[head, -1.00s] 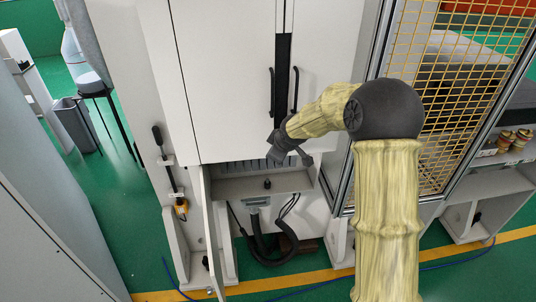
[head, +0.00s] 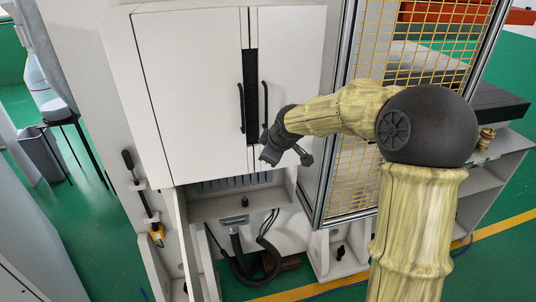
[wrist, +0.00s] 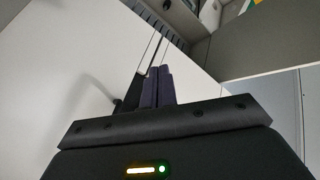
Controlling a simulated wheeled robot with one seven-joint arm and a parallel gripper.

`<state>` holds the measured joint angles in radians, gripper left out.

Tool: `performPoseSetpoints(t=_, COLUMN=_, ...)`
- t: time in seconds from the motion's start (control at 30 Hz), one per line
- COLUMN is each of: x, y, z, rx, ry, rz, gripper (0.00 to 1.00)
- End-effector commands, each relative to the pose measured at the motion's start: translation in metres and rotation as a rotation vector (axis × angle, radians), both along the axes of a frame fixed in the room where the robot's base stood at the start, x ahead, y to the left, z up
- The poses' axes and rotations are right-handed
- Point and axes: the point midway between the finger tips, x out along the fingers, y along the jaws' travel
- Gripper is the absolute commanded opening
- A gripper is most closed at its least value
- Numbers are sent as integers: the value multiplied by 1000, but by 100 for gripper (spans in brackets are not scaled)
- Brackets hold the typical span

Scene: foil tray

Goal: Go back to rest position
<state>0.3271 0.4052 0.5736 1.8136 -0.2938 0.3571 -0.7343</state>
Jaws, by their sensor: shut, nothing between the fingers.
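My gripper (head: 285,160) is at the end of my yellow-patterned arm, in front of the lower right part of the white cabinet (head: 195,100). In the wrist view its two dark fingers (wrist: 157,88) lie side by side, shut with nothing between them. The cabinet's two doors are closed. Its black vertical handles (head: 253,110) are just left of and above my gripper in the head view. Whether the gripper touches the cabinet cannot be told.
Below the doors is an open bay with a shelf (head: 240,205) and a dark hose (head: 255,265). A yellow mesh guard (head: 350,180) stands right of the cabinet. A black stool (head: 58,112) and a grey bin (head: 42,152) stand at the left on green floor.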

Motion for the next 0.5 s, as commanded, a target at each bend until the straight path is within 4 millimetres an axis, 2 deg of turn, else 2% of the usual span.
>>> performPoseSetpoints(t=0.13, x=-7, y=-1, z=-4, rx=3, ry=16, rz=-20, gripper=0)
performPoseSetpoints(t=0.27, x=-36, y=-10, z=-19, rx=18, ry=83, rz=-114, gripper=0)
performPoseSetpoints(t=0.37, x=-75, y=-24, z=-37, rx=44, ry=162, rz=-250, gripper=0)
performPoseSetpoints(t=0.5, x=-141, y=-50, z=-60, rx=103, ry=273, rz=-503, gripper=0)
